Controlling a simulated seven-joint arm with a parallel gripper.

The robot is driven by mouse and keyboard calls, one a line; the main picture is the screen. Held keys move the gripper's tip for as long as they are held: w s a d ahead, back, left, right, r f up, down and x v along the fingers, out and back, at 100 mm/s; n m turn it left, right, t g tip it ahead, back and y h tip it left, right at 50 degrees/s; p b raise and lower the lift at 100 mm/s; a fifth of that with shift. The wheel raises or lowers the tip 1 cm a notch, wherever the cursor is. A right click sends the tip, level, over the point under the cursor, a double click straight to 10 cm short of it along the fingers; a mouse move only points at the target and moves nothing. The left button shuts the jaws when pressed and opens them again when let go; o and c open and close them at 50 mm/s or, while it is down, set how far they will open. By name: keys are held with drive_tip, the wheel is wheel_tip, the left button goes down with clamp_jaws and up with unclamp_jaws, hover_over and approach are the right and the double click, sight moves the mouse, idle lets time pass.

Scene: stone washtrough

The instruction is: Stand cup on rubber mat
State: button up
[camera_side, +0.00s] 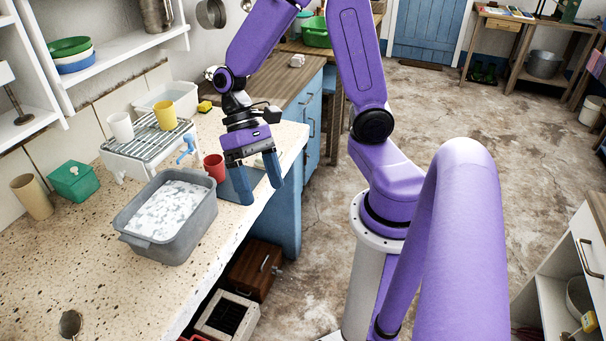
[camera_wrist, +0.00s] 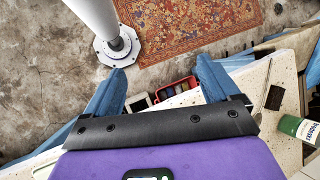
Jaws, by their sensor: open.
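Several cups show in the side view: a red cup (camera_side: 214,167) on the counter beside the grey basin, a white cup (camera_side: 121,126) and a yellow cup (camera_side: 165,115) on the wire rack, and a tan tumbler (camera_side: 32,196) at far left. I cannot tell which one the task means. A flat blue-grey patch (camera_side: 233,190), perhaps the rubber mat, lies right of the red cup, partly hidden by my gripper. My gripper (camera_side: 262,194) is open and empty near the counter's front edge, right of the red cup. Its blue fingers also show in the wrist view (camera_wrist: 160,65), without a cup between them.
A grey basin (camera_side: 134,236) with whitish contents stands left of the red cup. The wire rack (camera_side: 146,146), a blue tap (camera_side: 187,146) and a green box (camera_side: 74,181) are behind. A green bottle (camera_wrist: 297,128) is at right in the wrist view. The counter's front left is mostly clear.

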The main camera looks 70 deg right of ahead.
drive_tip(key=s+r+n+t+h, duration=0.3)
drive_tip(key=s+n, duration=0.5)
drive_tip(key=n, duration=0.6)
drive_tip(key=shift+s+r+t+h, duration=0.4)
drive_tip(key=shift+r+t, duration=0.1)
drive_tip(key=shift+t, duration=0.6)
drive_tip(key=shift+d, duration=0.1)
